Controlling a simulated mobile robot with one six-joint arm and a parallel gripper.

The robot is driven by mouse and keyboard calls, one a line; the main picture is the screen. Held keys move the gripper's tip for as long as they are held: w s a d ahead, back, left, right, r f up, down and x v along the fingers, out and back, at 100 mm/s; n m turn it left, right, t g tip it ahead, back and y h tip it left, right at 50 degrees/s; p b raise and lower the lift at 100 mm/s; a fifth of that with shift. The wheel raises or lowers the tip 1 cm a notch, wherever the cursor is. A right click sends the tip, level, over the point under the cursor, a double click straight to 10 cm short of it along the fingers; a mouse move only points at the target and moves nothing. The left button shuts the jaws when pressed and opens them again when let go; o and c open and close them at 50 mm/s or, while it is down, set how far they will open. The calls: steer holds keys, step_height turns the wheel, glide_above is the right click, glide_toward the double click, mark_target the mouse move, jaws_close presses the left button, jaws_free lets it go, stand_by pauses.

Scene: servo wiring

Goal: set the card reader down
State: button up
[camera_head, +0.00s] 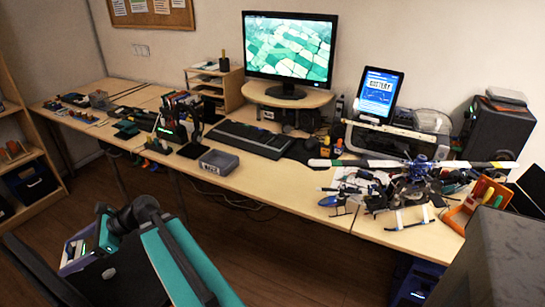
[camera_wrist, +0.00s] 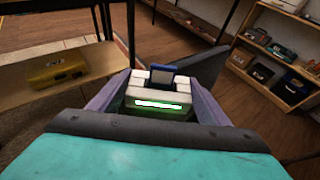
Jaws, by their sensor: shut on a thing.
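My gripper (camera_wrist: 160,82) shows in the wrist view with its pale jaws closed on a small dark blue and black block, which I take to be the card reader (camera_wrist: 162,71). The block sits between the jaws, and its lower part is hidden by them. A green-white light bar glows just below it. In the head view my gripper (camera_head: 76,250) is at the lower left, over the floor in front of the long desk and apart from it. The held block cannot be made out there.
Bare desk shows along the front edge near the bin. A shelf unit (camera_wrist: 283,65) stands right in the wrist view.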

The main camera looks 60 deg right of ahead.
steer(key=s+d+f+m+t+h+p, duration=0.15)
steer(key=s+d+m+h, duration=0.25)
steer(key=d, duration=1.3)
steer(key=s+d+m+t+h, duration=0.3)
steer(key=s+d+m+h, duration=0.1)
steer(key=d, duration=1.3)
steer(key=s+d+m+h, duration=0.2)
steer(key=s+d, duration=0.5)
steer(key=s+d+f+m+h+p, duration=0.1)
steer(key=s+d+m+h, duration=0.1)
steer(key=s+d, duration=0.6)
steer(key=s+d+m+h, duration=0.2)
steer(key=s+d+h, duration=0.1)
steer(key=s+d, duration=0.4)
steer(key=shift+s+d+f+m+g+h+p, duration=0.1)
steer(key=shift+d+f+m+g+h+p, duration=0.1)
steer(key=shift+d, duration=0.15)
steer(key=shift+s+d+f+m+g+h+p, duration=0.1)
steer(key=shift+d+g+h, duration=0.1)
steer(key=shift+d, duration=0.15)
steer(key=shift+w, duration=0.1)
steer(key=p, duration=0.3)
glide_above(251, 174)
steer(key=shift+d+f, duration=0.15)
steer(key=shift+f, duration=0.55)
steer(key=shift+f, duration=0.15)
